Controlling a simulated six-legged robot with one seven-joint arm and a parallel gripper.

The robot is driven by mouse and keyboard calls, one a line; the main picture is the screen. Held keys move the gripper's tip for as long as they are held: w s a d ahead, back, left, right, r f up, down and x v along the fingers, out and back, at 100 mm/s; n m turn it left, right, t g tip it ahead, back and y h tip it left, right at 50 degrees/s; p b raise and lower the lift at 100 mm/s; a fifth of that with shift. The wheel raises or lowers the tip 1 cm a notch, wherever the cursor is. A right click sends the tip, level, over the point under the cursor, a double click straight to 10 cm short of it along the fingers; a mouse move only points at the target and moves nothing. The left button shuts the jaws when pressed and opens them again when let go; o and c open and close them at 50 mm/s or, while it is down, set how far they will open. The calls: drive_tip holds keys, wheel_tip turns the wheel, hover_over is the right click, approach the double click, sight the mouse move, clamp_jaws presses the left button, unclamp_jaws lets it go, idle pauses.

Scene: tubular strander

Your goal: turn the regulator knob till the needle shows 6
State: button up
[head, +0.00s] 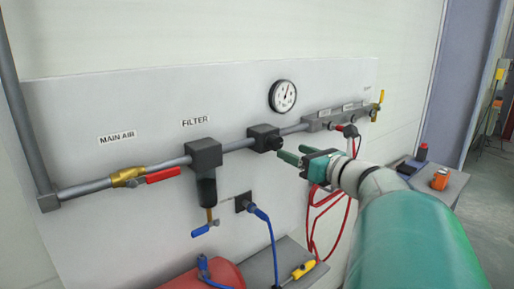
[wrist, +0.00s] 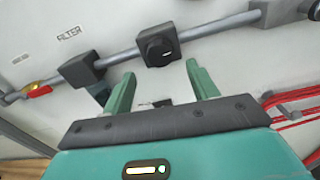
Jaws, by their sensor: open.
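The regulator (head: 264,138) is a dark block on the grey pipe, with a round black knob (head: 274,143) facing out. In the wrist view the knob (wrist: 158,49) lies ahead of the fingertips and a little above the space between them. The round white gauge (head: 283,96) with a dark rim is on the panel above and right of the regulator. Its needle is too small to read. My gripper (head: 289,153) has green fingers, is open and empty, and is just right of the knob, apart from it. Both fingers of my gripper (wrist: 160,80) show spread in the wrist view.
The filter (head: 205,165) hangs from the pipe left of the regulator. A red-handled valve (head: 145,177) is further left. A blue hose (head: 265,225) and red hoses (head: 325,215) hang below. A manifold (head: 335,118) is at right. A red tank (head: 215,275) stands below.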

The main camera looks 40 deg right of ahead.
sight(279, 145)
drive_tip(key=s, duration=0.7)
drive_tip(key=shift+s, duration=0.2)
drive_tip(key=shift+d, duration=0.1)
idle(2.5)
drive_tip(key=w+n, duration=0.1)
drive_tip(key=w, duration=0.3)
drive_tip(key=w+n, duration=0.2)
drive_tip(key=w, duration=0.2)
drive_tip(key=w+n, duration=0.1)
drive_tip(key=w, duration=0.3)
drive_tip(key=shift+w+n+y, duration=0.1)
drive_tip(key=shift+n+y, duration=0.2)
drive_tip(key=shift+n, duration=0.1)
drive_tip(key=shift+c, duration=0.3)
